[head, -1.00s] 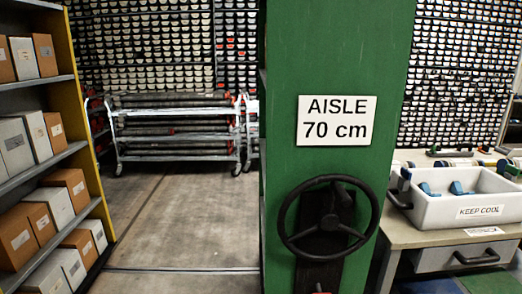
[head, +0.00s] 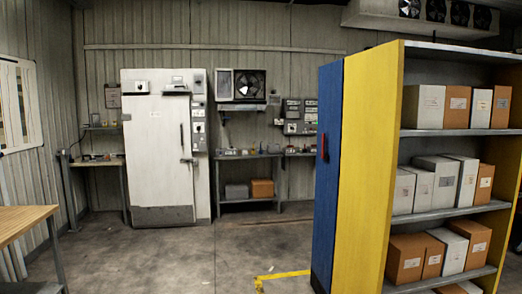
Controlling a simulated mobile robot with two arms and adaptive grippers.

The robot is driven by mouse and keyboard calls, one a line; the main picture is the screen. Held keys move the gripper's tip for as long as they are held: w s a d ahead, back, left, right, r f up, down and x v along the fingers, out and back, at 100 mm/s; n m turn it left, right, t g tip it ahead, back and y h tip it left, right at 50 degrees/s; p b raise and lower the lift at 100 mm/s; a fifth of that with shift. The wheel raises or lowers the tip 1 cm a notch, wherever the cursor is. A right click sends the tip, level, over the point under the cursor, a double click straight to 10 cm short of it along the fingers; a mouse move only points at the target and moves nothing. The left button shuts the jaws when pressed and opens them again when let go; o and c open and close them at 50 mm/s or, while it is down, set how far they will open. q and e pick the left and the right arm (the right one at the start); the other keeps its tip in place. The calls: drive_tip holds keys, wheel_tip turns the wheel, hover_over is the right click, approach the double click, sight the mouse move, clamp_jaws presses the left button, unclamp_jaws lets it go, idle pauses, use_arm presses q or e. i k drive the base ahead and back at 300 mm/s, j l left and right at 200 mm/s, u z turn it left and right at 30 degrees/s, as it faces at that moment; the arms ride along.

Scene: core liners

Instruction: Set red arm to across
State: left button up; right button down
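A small red arm-like part (head: 323,146) shows on the narrow blue end panel (head: 328,190) of the shelving unit, right of the middle in the head view. It looks upright, running along the panel, but it is seen nearly edge-on and its mounting is too small to make out. I cannot tell whether it is the task's red arm. Neither of my grippers is in view.
Yellow-ended shelving (head: 365,170) with boxes stands at the right. A white cold-room door (head: 157,150) and a bench (head: 250,155) stand along the back wall. A wooden table (head: 22,217) is at the left. The middle floor (head: 190,260) is clear.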

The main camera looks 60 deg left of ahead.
sight(324, 156)
drive_tip(key=u, duration=1.6)
drive_tip(key=i+j+u, duration=0.15)
drive_tip(key=i, duration=0.55)
drive_tip(key=i+u, duration=0.1)
drive_tip(key=i, duration=0.65)
drive_tip(key=i+u, duration=0.15)
drive_tip(key=i, duration=0.55)
drive_tip(key=i+u, duration=0.15)
drive_tip(key=i, duration=0.6)
drive_tip(key=i+l+u, duration=0.1)
drive_tip(key=i+l, duration=0.15)
drive_tip(key=i, duration=0.45)
